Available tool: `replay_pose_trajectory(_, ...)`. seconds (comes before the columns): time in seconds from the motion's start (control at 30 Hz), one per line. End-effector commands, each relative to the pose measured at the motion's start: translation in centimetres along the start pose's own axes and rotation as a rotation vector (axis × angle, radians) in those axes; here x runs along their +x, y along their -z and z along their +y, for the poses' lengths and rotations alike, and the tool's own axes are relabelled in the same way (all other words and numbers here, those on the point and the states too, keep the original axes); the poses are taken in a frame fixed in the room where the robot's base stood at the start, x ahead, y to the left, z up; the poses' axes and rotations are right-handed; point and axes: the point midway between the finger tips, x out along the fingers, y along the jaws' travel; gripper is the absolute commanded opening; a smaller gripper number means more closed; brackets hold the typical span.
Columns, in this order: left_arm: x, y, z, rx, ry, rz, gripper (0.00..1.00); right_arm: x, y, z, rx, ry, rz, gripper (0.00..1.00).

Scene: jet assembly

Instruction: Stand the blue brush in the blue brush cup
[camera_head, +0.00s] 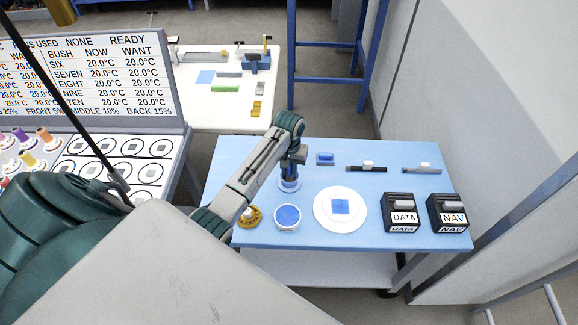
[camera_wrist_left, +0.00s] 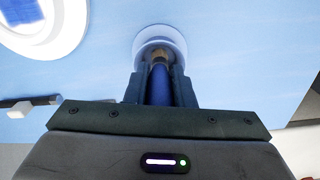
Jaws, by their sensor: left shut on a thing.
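My left gripper (camera_head: 297,158) is shut on the blue brush, whose blue handle (camera_wrist_left: 159,86) shows between the fingers in the left wrist view. The brass-coloured ferrule (camera_wrist_left: 159,55) points down into the blue brush cup (camera_head: 289,185), which is round with a clear-looking blue wall. The cup also shows in the left wrist view (camera_wrist_left: 176,38). The brush tip is at or inside the cup's mouth; whether it touches the bottom is hidden. The brush looks about upright. My right gripper is out of view.
Black DATA (camera_head: 402,212) and NAV (camera_head: 448,212) boxes stand right. Small tools lie along the back.

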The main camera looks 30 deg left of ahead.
Motion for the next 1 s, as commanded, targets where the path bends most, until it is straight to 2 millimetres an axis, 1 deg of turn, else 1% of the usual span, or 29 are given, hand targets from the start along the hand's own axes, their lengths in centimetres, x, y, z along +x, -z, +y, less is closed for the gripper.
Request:
replay_pose_trajectory(0.17, 0.1, 0.0, 0.0, 0.000, 0.000, 0.000, 0.00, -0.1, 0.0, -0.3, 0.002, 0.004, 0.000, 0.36)
replay_pose_trajectory(0.2, 0.1, 0.0, 0.0, 0.000, 0.000, 0.000, 0.26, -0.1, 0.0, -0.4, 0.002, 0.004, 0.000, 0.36)
replay_pose_trajectory(0.27, 0.1, 0.0, 0.0, 0.000, 0.000, 0.000, 0.38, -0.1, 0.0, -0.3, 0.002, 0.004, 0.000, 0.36)
replay_pose_trajectory(0.3, 0.1, 0.0, 0.0, 0.000, 0.000, 0.000, 0.46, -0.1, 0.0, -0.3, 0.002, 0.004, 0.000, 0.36)
replay_pose_trajectory(0.33, 0.1, 0.0, 0.0, 0.000, 0.000, 0.000, 0.48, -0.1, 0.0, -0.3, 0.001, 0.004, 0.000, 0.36)
replay_pose_trajectory(0.6, 0.1, 0.0, 0.0, 0.000, 0.000, 0.000, 0.48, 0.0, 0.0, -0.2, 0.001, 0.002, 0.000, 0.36)
replay_pose_trajectory(0.7, -0.5, 0.1, 0.0, 0.000, 0.000, 0.001, 0.48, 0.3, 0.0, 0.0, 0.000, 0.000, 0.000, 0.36)
replay_pose_trajectory(0.77, -1.2, 0.1, 0.0, 0.000, -0.001, 0.004, 0.48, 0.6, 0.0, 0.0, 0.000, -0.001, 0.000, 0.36)
replay_pose_trajectory(0.87, -3.0, 0.1, 0.0, 0.000, 0.000, 0.004, 0.48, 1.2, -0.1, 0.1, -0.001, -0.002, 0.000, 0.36)
replay_pose_trajectory(1.0, -6.0, 0.1, 0.0, 0.001, -0.001, 0.006, 0.48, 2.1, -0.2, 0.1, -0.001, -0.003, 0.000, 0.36)
